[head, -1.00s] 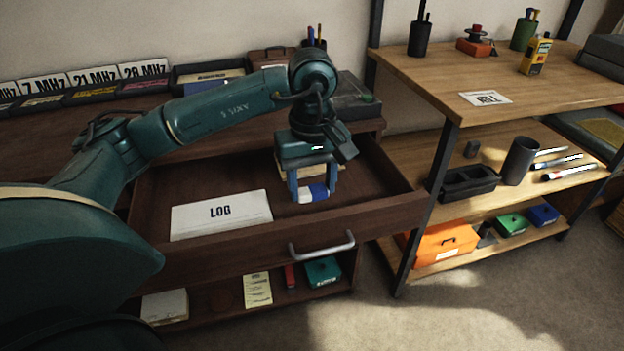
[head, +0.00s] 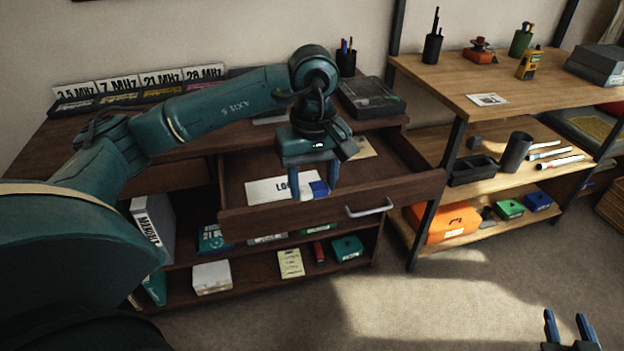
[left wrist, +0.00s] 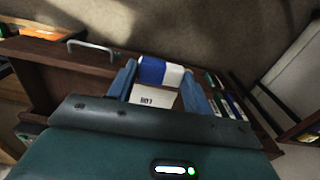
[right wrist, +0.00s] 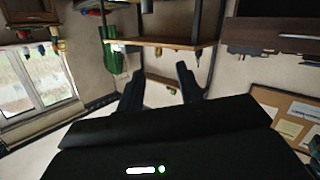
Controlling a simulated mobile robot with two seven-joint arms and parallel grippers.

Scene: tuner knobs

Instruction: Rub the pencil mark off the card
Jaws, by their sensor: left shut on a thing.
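My left gripper (head: 316,192) is shut on a blue-and-white eraser (head: 319,188), above the open drawer (head: 402,184). The eraser also shows between the fingers in the left wrist view (left wrist: 160,72). A white card (head: 487,99) with dark print lies flat on the top of the wooden rack at the right, apart from both grippers. A pencil mark on it is too small to make out. My right gripper (head: 571,322) is open and empty, low over the floor at the bottom right. Its spread fingers show in the right wrist view (right wrist: 160,88).
A white LOG book (head: 270,190) lies in the drawer, partly behind the eraser. The rack top (head: 450,80) also bears a pen cup (head: 433,48), a red-based object (head: 481,52) and a yellow device (head: 530,64). Carpet (head: 420,300) in front is clear.

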